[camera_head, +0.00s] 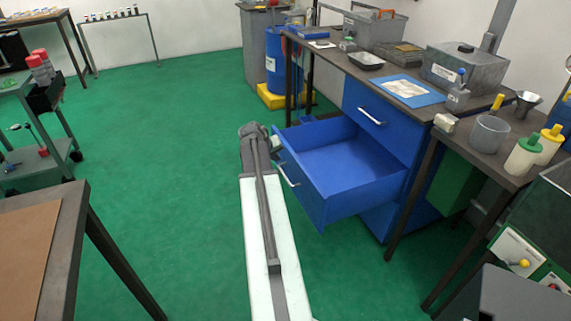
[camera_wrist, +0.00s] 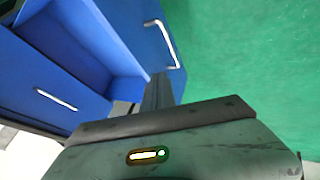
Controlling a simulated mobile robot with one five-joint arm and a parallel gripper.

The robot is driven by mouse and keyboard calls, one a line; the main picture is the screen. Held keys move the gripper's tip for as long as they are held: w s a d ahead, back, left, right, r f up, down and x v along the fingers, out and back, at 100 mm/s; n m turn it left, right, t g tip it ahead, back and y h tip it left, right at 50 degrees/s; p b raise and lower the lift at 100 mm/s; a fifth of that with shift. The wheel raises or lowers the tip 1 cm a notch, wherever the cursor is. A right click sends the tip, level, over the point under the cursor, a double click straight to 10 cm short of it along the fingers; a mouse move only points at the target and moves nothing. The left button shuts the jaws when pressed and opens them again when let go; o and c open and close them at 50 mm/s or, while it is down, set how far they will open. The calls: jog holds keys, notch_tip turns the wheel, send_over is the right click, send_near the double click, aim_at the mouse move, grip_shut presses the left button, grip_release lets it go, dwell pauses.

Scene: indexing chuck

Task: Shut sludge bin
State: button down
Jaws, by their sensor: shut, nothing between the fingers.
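A blue drawer (camera_head: 345,160) stands pulled far out of the blue cabinet under the workbench; I take it as the sludge bin, though no label is readable. It looks empty. Its front has a pale bar handle (camera_head: 288,174), also seen in the wrist view (camera_wrist: 168,46). My arm reaches forward to the far left corner of the drawer front. My gripper (camera_wrist: 158,90) is shut and empty, with its fingers close to one end of the drawer front, beside the handle and not around it. I cannot tell whether the fingers touch the front.
A closed upper drawer (camera_head: 370,115) sits above the open one. The bench (camera_head: 385,68) carries trays, boxes and bottles. A blue barrel (camera_head: 279,62) stands on a yellow base behind. A brown-topped table (camera_head: 30,245) is at near left. Green floor (camera_head: 175,150) is clear left of my arm.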

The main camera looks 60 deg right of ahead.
jog(key=b, duration=0.7)
send_near(295, 165)
notch_tip(295, 165, down, 4)
jog(key=w, duration=0.3)
jog(key=s+d, duration=0.2)
jog(key=shift+s+d+r, duration=0.2)
jog(key=shift+s+d, duration=0.15)
jog(key=shift+s, duration=0.05)
